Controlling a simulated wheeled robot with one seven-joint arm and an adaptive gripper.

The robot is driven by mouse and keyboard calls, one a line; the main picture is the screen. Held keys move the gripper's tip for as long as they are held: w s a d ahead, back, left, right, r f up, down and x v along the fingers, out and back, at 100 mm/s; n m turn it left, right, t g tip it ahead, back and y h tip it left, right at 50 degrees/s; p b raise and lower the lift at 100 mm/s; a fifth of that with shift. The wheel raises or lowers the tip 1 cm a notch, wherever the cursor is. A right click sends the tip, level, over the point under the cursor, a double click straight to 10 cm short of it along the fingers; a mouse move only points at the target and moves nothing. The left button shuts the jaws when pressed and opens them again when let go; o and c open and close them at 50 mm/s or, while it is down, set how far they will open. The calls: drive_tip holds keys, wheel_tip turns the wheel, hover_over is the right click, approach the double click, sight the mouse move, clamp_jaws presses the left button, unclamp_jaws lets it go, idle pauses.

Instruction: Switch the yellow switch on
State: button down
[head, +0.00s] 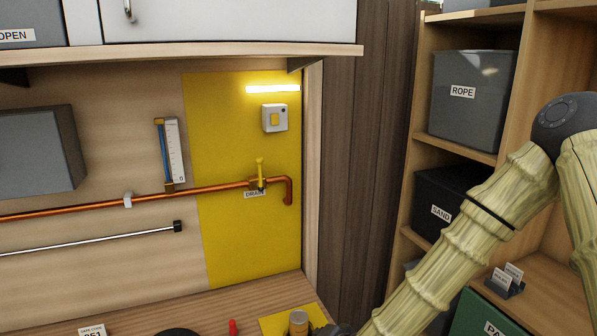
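A small dark dot shows at the box's upper right. The rocker's position is too small to tell. A light bar (272,89) just above the box glows bright. My arm comes down from the right and leaves the picture at the bottom, well below and to the right of the switch. The fingers of my gripper are not in view, and nothing of mine touches the switch.
Below the switch, a copper pipe (100,205) carries a yellow-handled valve (260,173) above a "DRAIN" label. An overhanging shelf (200,50) is above. Shelving with a grey "ROPE" bin (472,115) is at right.

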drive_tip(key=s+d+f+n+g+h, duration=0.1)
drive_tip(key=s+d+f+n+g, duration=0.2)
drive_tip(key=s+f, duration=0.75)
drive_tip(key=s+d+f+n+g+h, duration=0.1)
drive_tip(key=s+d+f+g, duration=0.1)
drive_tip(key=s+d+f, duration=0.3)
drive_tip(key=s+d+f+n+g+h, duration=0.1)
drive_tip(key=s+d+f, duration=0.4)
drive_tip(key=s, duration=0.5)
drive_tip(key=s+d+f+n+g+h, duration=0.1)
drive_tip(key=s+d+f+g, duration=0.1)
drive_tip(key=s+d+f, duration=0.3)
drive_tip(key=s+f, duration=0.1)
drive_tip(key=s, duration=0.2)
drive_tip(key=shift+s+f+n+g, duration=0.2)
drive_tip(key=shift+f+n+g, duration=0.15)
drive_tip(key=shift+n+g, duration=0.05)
